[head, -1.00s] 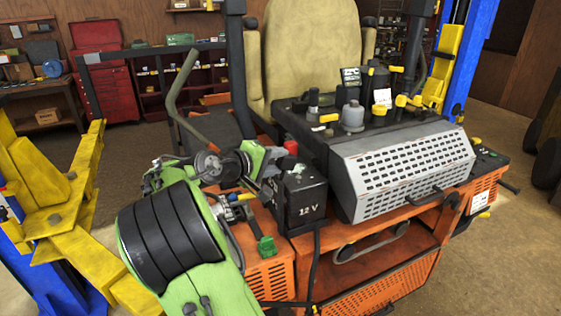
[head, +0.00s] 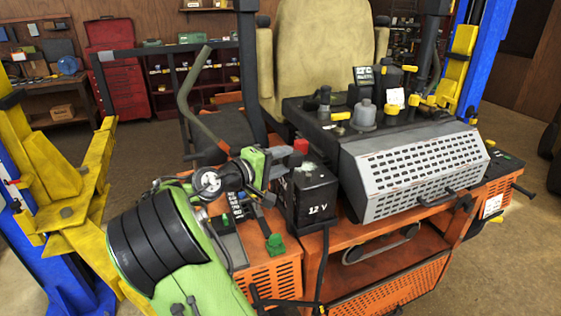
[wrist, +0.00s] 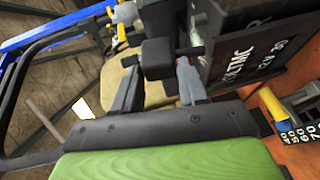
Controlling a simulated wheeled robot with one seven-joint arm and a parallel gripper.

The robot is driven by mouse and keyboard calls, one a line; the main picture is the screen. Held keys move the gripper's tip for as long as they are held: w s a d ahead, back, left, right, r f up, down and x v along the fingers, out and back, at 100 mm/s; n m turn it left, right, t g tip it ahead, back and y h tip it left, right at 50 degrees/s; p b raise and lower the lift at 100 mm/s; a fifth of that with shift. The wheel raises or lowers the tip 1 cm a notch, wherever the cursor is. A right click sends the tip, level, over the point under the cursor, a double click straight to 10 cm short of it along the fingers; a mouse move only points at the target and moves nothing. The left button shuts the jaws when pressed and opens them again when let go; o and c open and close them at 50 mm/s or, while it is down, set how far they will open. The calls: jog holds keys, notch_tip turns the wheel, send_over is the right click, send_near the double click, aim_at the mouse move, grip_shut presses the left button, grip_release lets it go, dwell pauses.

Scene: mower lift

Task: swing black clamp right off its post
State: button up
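The black battery (head: 312,198) marked 12 V stands on the orange mower, with a red cap (head: 301,146) at its top back. My gripper (head: 272,162) is at the battery's upper left. In the wrist view my gripper (wrist: 158,82) has its two grey fingers apart, one on each side of a black block (wrist: 158,58) that looks like the black clamp. A short rod runs from this block toward the dark battery (wrist: 245,45). Whether the fingers touch the block is not clear. In the head view the clamp and its post are hidden or too small to tell.
A grey perforated cover (head: 415,175) and several levers lie right of the battery. A green knob (head: 275,243) stands on the orange housing (head: 270,272) below my gripper. A bent grey bar (head: 190,100) rises behind my arm. A yellow lift arm (head: 75,190) is at left.

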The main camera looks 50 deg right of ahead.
jog(key=o, duration=0.4)
jog(key=a, duration=0.5)
jog(key=w+a+r, duration=0.1)
jog(key=a, duration=0.4)
jog(key=w+a+r+p, duration=0.1)
jog(key=a, duration=0.4)
jog(key=shift+w+a+r, duration=0.1)
jog(key=shift+a+r, duration=0.05)
jog(key=shift+a, duration=0.1)
